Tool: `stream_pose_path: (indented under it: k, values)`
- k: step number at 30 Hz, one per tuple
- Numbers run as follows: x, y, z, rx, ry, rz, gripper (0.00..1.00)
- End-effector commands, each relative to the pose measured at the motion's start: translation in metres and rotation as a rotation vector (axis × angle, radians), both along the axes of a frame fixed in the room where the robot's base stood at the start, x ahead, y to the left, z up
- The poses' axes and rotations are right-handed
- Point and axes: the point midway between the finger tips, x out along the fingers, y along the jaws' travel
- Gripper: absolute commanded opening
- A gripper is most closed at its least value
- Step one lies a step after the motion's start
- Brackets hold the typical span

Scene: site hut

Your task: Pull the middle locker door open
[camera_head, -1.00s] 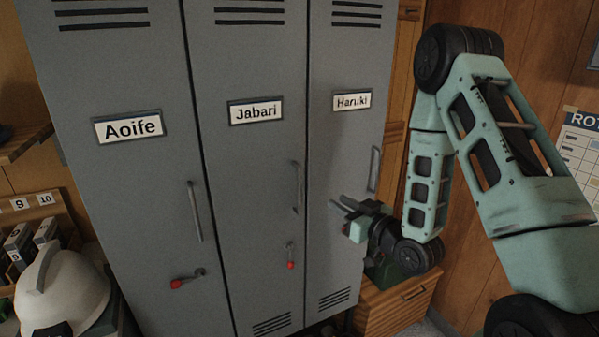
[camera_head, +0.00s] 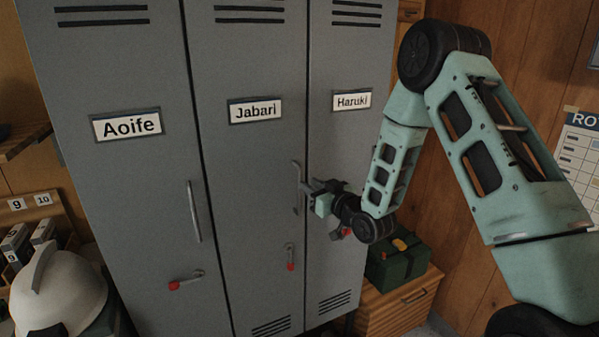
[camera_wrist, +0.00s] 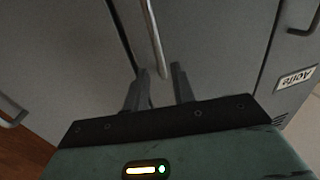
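The middle locker door (camera_head: 253,170), labelled Jabari, is grey and looks closed. Its vertical bar handle (camera_head: 296,185) is on the door's right side, and a red-tipped latch lever (camera_head: 290,258) hangs below it. My gripper (camera_head: 306,189) is at the handle, coming from the right. In the wrist view, my gripper (camera_wrist: 160,72) has its two dark fingers apart. The end of the handle (camera_wrist: 154,35) shows between the fingertips, with gaps on both sides. I cannot tell whether a finger touches it.
The Aoife door (camera_head: 120,190) on the left and the Haruki door (camera_head: 345,150) on the right look closed. A green box (camera_head: 395,268) stands on a wooden cabinet (camera_head: 395,310) at lower right. A white helmet (camera_head: 62,290) sits at lower left.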

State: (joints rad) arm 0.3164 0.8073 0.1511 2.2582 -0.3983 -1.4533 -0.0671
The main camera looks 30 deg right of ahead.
Motion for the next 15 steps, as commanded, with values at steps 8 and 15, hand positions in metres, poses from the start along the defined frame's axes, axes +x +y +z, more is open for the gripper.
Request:
stream_pose_path:
  k: [8, 15]
  values:
    - [0.046, 0.008, 0.003, 0.000, -0.001, 0.000, 0.26]
    - [0.059, 0.011, 0.000, 0.000, 0.000, 0.000, 0.26]
